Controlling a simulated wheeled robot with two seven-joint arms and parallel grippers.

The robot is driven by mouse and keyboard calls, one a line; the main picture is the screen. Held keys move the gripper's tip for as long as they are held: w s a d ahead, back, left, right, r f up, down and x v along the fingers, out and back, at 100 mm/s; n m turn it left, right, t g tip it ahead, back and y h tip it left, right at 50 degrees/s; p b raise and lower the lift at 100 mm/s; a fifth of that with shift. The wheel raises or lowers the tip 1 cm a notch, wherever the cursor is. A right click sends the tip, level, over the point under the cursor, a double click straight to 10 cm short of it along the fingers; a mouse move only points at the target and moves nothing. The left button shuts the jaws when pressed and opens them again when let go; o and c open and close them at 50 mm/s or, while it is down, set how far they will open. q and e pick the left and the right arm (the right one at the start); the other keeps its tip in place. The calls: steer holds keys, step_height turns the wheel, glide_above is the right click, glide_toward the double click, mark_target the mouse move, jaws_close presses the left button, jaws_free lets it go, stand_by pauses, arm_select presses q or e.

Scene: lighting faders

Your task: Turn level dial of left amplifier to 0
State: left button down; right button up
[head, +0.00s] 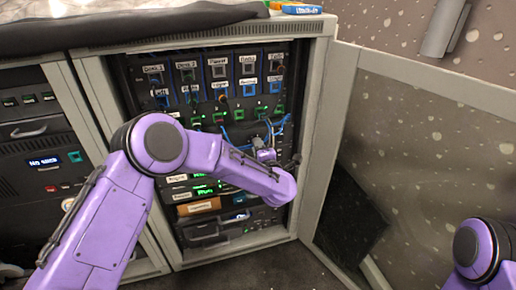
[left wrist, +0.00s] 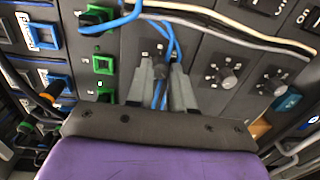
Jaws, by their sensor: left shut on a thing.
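My left gripper (head: 266,152) reaches into the open rack cabinet in the head view. In the left wrist view its two grey fingers (left wrist: 160,84) are shut on a dark dial (left wrist: 160,66), one finger on each side. The dial sits on a dark panel, and blue cables cross in front of it and partly hide it. Its pointer cannot be read, and I see no amplifier label near it. Two more dials with marks around them, a nearer one (left wrist: 228,78) and a farther one (left wrist: 272,86), are to the right, apart from the fingers. My right gripper is out of view.
The grey cabinet door (head: 410,150) stands open on the right. Blue cables (left wrist: 165,40) and a white cable (left wrist: 215,28) hang close to the fingers. Green-framed sockets (left wrist: 103,64) are left of the gripper. A second rack (head: 35,165) stands at the left.

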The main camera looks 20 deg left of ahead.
arm_select(q)
steer(key=c, duration=1)
jaws_free()
steer(key=p+v, duration=0.1)
steer(key=v, duration=0.9)
steer(key=shift+s+d+p, duration=0.2)
steer(key=shift+p, duration=0.2)
